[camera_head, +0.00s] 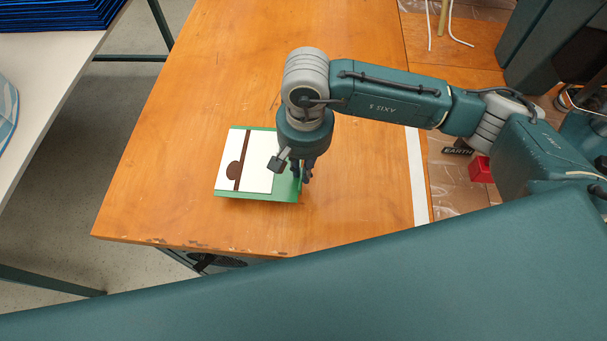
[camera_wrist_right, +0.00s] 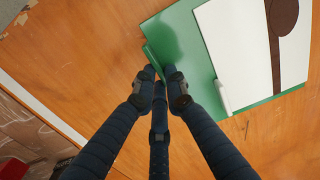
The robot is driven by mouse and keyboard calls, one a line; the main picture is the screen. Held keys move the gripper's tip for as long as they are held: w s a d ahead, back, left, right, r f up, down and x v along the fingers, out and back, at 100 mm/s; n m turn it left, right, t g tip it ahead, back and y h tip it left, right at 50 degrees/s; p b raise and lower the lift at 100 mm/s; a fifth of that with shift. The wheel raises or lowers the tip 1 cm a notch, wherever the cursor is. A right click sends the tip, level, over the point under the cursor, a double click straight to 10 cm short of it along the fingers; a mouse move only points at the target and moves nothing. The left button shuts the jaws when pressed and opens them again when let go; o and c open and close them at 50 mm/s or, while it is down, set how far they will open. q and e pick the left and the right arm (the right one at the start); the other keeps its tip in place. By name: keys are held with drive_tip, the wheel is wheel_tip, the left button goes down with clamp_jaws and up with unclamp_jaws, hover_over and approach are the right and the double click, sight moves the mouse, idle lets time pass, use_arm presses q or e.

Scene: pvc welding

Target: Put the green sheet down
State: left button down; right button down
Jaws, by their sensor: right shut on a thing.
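The green sheet (camera_head: 229,196) is over the wooden table in the head view, with a white panel (camera_head: 228,172) on top of it that bears a brown strip and a brown round patch. My right gripper (camera_head: 303,174) is shut on the sheet's right edge. In the right wrist view, the fingers (camera_wrist_right: 160,80) pinch the edge of the green sheet (camera_wrist_right: 182,50), which is bent up there. The white panel (camera_wrist_right: 240,40) lies clear of the fingers. I cannot tell whether the whole sheet touches the table. My left gripper is not in view.
The wooden table (camera_head: 200,90) is clear around the sheet. Its front edge is close below the sheet. A white strip (camera_head: 416,180) runs along the right side, with a red block (camera_head: 480,169) beyond it. A white table with a blue stack (camera_head: 60,14) stands at left.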

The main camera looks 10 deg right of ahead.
sight(304, 187)
wheel_tip(304, 187, down, 4)
drive_tip(key=shift+f+p, duration=0.1)
drive_tip(key=shift+p, duration=0.25)
drive_tip(key=shift+f+b, duration=0.25)
drive_tip(key=shift+b, duration=0.1)
drive_tip(key=c, duration=1.8)
unclamp_jaws()
drive_tip(key=shift+r, duration=0.15)
